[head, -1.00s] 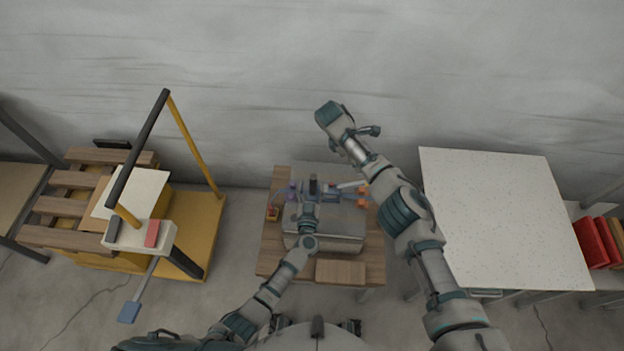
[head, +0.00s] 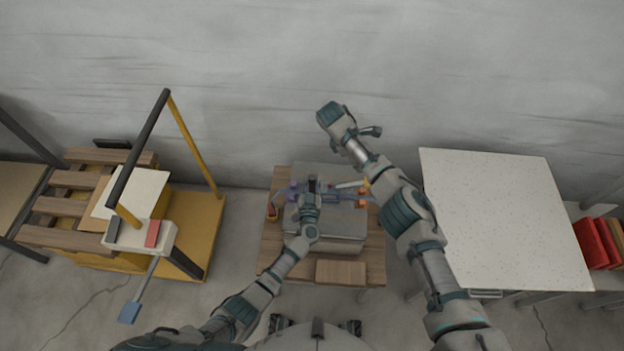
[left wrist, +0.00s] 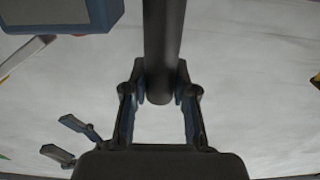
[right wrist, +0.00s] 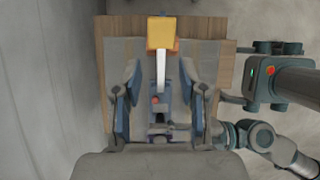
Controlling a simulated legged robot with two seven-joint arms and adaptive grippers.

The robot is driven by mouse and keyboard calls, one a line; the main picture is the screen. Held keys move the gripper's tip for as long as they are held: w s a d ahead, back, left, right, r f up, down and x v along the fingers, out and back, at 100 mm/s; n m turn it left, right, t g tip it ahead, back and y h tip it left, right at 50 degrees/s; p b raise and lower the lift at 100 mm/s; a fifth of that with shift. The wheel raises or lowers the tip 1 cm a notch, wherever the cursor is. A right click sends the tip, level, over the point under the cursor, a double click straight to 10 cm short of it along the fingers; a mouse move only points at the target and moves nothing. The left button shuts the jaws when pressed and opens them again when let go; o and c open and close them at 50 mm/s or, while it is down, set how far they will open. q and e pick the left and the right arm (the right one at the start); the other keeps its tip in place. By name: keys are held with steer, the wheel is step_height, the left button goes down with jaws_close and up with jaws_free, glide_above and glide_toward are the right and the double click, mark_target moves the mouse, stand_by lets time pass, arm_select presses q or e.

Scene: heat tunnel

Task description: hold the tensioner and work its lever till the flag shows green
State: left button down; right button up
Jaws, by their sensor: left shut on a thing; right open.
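My left gripper (head: 312,186) is over the grey slab on the wooden table. In the left wrist view it (left wrist: 160,80) is shut on a dark upright bar (left wrist: 163,30), the tensioner's grip as far as I can tell. The tensioner's purple body (right wrist: 160,118) shows in the right wrist view, with a pale lever (right wrist: 161,70) ending in a yellow-orange block (right wrist: 174,33). A small red spot (right wrist: 155,99) sits on the body; I cannot tell if it is the flag. My right gripper (right wrist: 162,72) is open above the lever, fingers to either side in the picture, apart from it.
The wooden table (head: 341,272) stands between a yellow cart (head: 205,225) with a tall frame at left and a white speckled table (head: 500,210) at right. Red binders (head: 590,243) stand far right. The concrete wall (head: 250,80) is close behind.

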steer(key=shift+d, duration=0.2)
steer(key=shift+w+d+f, duration=0.1)
steer(key=shift+d, duration=0.25)
jaws_close()
steer(key=d+r+m+t+y, duration=0.3)
steer(key=d+m+y, duration=0.2)
steer(key=m, duration=1.3)
steer(key=shift+m, duration=0.3)
steer(key=shift+s+a+f, duration=0.15)
steer(key=shift+f, duration=1.5)
steer(key=shift+s+a+f, duration=0.1)
steer(key=shift+s+f, duration=0.05)
steer(key=shift+f, duration=1.45)
